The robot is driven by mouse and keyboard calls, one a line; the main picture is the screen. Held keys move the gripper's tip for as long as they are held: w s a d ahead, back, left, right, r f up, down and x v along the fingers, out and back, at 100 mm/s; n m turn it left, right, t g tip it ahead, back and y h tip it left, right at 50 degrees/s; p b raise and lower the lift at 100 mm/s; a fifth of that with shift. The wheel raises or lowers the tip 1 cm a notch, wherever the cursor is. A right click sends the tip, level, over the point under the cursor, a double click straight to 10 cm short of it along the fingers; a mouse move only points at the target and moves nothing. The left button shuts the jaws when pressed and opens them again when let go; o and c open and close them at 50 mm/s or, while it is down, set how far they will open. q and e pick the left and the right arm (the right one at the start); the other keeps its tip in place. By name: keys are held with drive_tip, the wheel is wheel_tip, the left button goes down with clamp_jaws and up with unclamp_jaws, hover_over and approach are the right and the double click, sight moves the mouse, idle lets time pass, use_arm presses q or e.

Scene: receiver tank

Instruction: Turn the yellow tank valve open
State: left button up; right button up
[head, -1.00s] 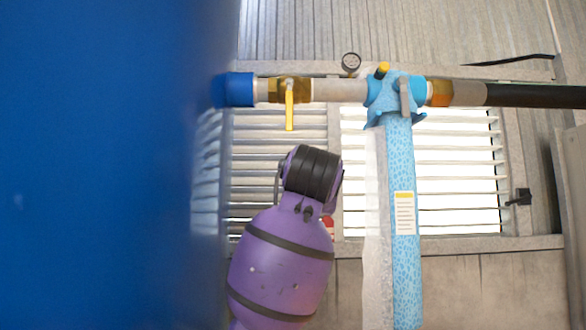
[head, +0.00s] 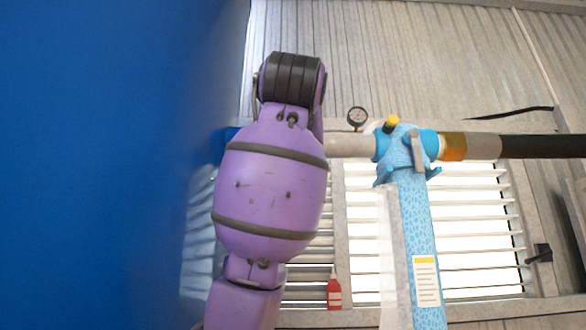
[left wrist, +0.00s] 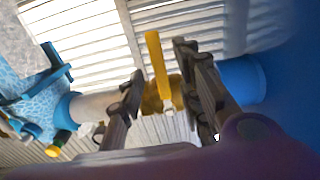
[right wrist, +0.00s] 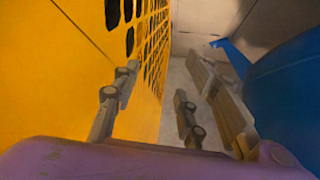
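The yellow valve handle (left wrist: 156,60) shows in the left wrist view, reaching up from a brass valve body (left wrist: 152,98) on the pipe. My left gripper (left wrist: 161,64) is open, with one finger on each side of the handle; I cannot tell whether either touches it. In the head view, my purple arm hides the valve, its handle and the left gripper. My right gripper (right wrist: 155,85) is open and empty in the right wrist view, away from the valve.
A large blue surface (head: 100,160) fills the left of the head view. A light-blue patterned post (head: 418,230), a gauge (head: 357,118) and a black pipe (head: 545,146) are to the right. A yellow perforated panel (right wrist: 60,80) stands beside the right gripper.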

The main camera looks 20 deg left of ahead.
use_arm(q)
drive_tip(key=x, duration=0.4)
drive_tip(key=shift+w+f, duration=0.3)
drive_tip(key=shift+s+r, duration=0.15)
drive_tip(key=shift+s, duration=0.15)
drive_tip(key=shift+c, duration=0.4)
drive_tip(key=shift+w, duration=0.1)
clamp_jaws()
